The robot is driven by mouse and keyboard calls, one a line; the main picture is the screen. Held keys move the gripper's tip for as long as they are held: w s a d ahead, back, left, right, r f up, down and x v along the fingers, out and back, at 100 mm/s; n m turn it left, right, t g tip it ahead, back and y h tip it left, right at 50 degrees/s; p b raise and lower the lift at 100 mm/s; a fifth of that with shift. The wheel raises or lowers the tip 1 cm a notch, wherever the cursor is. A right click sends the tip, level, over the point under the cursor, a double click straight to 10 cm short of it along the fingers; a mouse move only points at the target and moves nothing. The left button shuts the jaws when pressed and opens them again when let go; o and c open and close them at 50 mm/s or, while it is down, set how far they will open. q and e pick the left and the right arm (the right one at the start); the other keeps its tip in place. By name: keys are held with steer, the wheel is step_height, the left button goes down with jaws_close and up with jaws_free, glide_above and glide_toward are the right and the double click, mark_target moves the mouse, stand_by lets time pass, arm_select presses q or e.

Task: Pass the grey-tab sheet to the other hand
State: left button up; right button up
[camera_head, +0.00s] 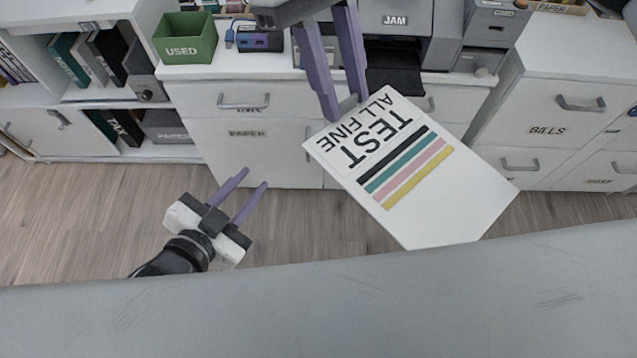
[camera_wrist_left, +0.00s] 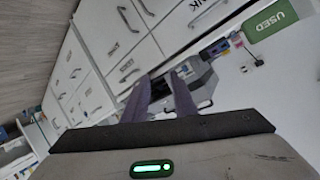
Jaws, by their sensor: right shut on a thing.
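The white sheet (camera_head: 440,205) is in the head view, right of the middle. It is printed with "TEST ALL FINE" and black, teal, pink and yellow stripes. A small grey tab (camera_head: 346,104) shows at its upper edge. My right gripper (camera_head: 346,108) comes down from the top and is shut on the sheet at this tab. The sheet hangs tilted in front of the drawers. My left gripper (camera_head: 254,178) is lower left of the sheet, apart from it, with its purple fingers open and empty. Its fingers also show in the left wrist view (camera_wrist_left: 160,95), with no sheet between them.
A green "USED" bin (camera_head: 186,38) stands on the white cabinet top, beside a small blue and purple device (camera_head: 260,38). The "JAM" printer (camera_head: 400,45) is behind the right gripper. A grey surface (camera_head: 300,310) crosses the bottom. Open floor lies around the left gripper.

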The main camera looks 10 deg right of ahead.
arm_select(q)
steer(key=s+d+r+m+h, duration=0.1)
steer(key=d+r+m+h, duration=0.2)
steer(key=r+m, duration=0.45)
steer(key=d+r+m+h, duration=0.35)
steer(key=r+m, duration=0.25)
steer(key=r, duration=0.3)
steer(key=m+g+h, duration=0.4)
steer(key=m+g, duration=0.1)
steer(key=m, duration=0.3)
glide_toward(408, 155)
steer(key=x, duration=1)
steer(key=shift+f, duration=0.35)
steer(key=shift+c, duration=0.4)
jaws_close()
arm_select(e)
steer(key=o, duration=1.1)
